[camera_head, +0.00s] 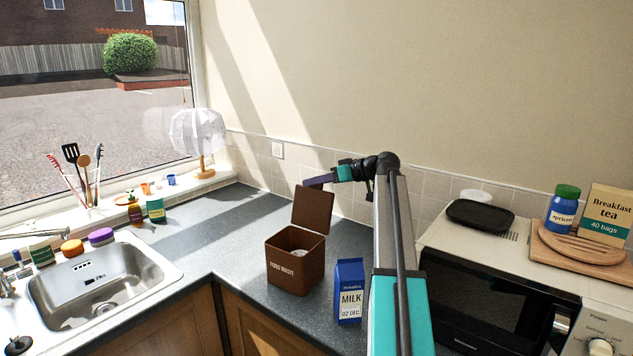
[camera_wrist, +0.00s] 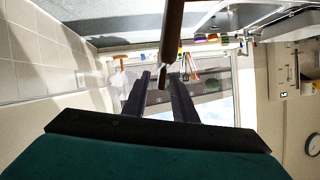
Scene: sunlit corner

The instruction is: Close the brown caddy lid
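The brown caddy (camera_head: 295,262), marked "FOOD WASTE", stands on the dark counter near the corner. Its brown lid (camera_head: 313,209) is raised nearly upright at the back, and pale contents show inside. My gripper (camera_head: 308,183) is at the upper edge of the lid, reaching in from the right. In the wrist view the two dark fingers (camera_wrist: 158,76) are apart, with a gap between them. The lid (camera_wrist: 172,34) shows there edge-on as a brown strip just beyond the fingertips. I cannot tell whether the fingers touch it.
A blue milk carton (camera_head: 348,291) stands just right of the caddy. A microwave (camera_head: 490,290) with a black tray (camera_head: 480,215) on top is further right. The sink (camera_head: 98,285) is at the left. The counter left of and behind the caddy is clear. A wall is behind.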

